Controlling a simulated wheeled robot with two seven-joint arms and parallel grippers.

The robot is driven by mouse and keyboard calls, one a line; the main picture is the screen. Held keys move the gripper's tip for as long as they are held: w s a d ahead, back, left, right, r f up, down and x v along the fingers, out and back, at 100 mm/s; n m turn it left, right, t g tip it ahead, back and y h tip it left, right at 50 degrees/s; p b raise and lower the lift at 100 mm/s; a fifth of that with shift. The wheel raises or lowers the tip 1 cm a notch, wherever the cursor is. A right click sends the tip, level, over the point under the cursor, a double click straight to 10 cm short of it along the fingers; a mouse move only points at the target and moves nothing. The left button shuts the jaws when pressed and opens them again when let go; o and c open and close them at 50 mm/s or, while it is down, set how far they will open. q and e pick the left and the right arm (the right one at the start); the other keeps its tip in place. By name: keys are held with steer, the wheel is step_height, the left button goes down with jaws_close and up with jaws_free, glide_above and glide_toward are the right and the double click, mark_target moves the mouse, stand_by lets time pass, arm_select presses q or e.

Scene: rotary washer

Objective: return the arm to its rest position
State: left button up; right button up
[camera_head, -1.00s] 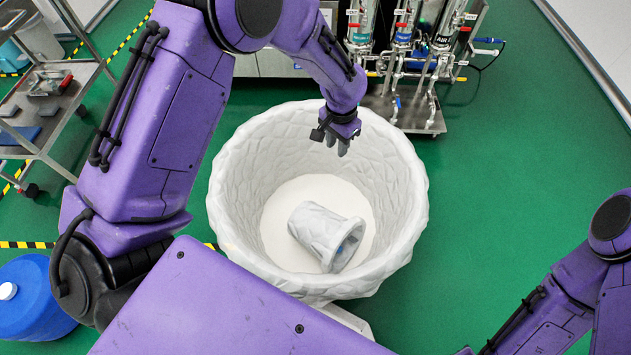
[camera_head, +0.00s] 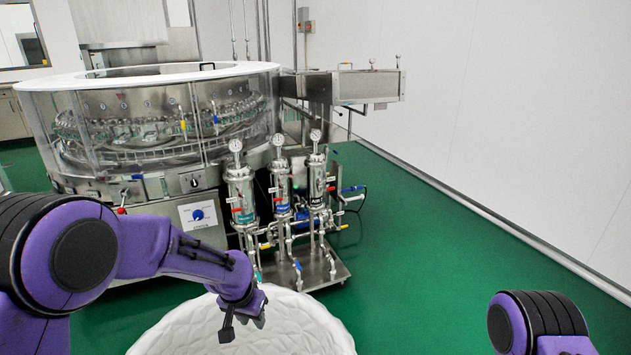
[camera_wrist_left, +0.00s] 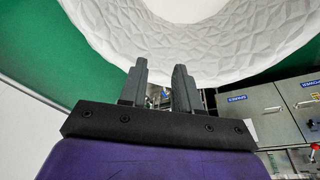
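My left arm (camera_head: 165,250) reaches in from the left in the head view, bent downward at its end. My left gripper (camera_head: 258,315) hangs over the white textured bin (camera_head: 300,330). In the left wrist view its two grey fingers (camera_wrist_left: 160,72) stand apart with a gap and nothing between them. The bin's rim also shows in that view (camera_wrist_left: 230,50), beyond the fingertips. Part of my right arm (camera_head: 540,320) shows at the bottom right; its gripper is out of view.
A large round washer (camera_head: 150,130) with clear walls stands at the back left. Filter columns with gauges (camera_head: 280,195) stand on a metal base (camera_head: 315,275) behind the bin. Green floor (camera_head: 420,270) lies clear to the right, up to a white wall (camera_head: 500,100).

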arm_select(q)
steer(key=s+a+f+n+t+y+p, duration=0.1)
steer(key=s+a+f+n+t, duration=0.4)
steer(key=s+f, duration=0.4)
steer(key=s+a+f+n+g+y, duration=0.1)
steer(key=s+a+f+n+g, duration=0.1)
steer(key=s, duration=1)
steer(key=s+a+f+n+g+y+p, duration=0.1)
steer(key=s+a+f, duration=0.4)
steer(key=s, duration=0.8)
steer(key=shift+s+a+f+n+g+y, duration=0.15)
steer(key=shift+a+n+g+y, duration=0.1)
steer(key=shift+n+g+y, duration=0.35)
